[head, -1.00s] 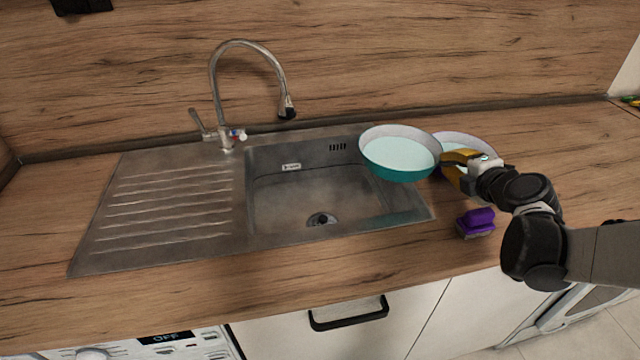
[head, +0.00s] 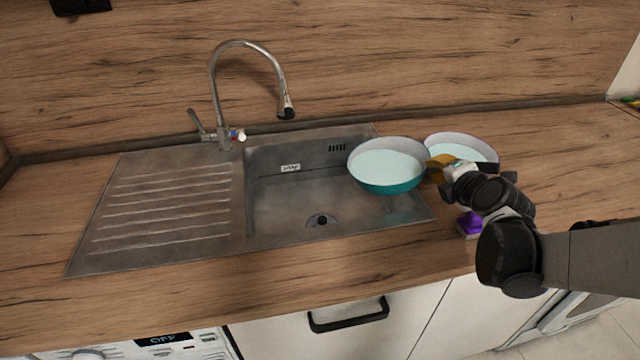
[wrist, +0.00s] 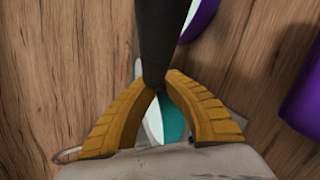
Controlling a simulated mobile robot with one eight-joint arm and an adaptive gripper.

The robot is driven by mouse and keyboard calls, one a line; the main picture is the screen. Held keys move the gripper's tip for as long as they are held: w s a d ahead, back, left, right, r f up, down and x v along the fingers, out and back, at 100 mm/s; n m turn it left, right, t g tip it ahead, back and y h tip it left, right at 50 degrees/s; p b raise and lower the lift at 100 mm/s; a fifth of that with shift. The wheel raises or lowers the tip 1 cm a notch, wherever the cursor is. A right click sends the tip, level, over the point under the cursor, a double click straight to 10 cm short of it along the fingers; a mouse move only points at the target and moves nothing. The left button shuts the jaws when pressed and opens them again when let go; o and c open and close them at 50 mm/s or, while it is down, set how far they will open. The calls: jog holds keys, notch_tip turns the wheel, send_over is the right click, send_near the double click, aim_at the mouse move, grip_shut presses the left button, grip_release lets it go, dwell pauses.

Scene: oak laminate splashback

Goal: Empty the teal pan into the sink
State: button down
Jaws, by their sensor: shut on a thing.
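The teal pan (head: 388,182) is in the head view, over the right part of the sink. It looks nearly level, with pale blue-white contents inside. My gripper (head: 436,169) is at the pan's right side, with its yellow fingers shut on the pan. In the wrist view the fingers (wrist: 160,84) close around a dark handle (wrist: 160,35), with a bit of teal showing between them. The steel sink (head: 285,205) has a visible drain, and its right side is partly hidden by the pan.
A second pan (head: 475,140) with pale contents stands on the counter behind my gripper. The faucet (head: 214,95) arches over the back. The ribbed drainboard (head: 165,205) is clear.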

aim_at(415, 181)
jog(key=shift+a+r, duration=0.15)
jog(key=shift+a, duration=0.05)
jog(key=shift+a+r, duration=0.25)
jog(key=shift+a+r+n, duration=0.1)
jog(key=shift+a+n, duration=0.1)
jog(key=shift+n, duration=0.1)
jog(key=shift+a+r+h+p, duration=0.25)
jog(key=shift+a+h+p, duration=0.15)
jog(key=shift+a+h, duration=0.15)
jog(key=shift+a+n+h, duration=0.25)
jog(key=shift+a+n, duration=0.25)
jog(key=shift+a, duration=0.6)
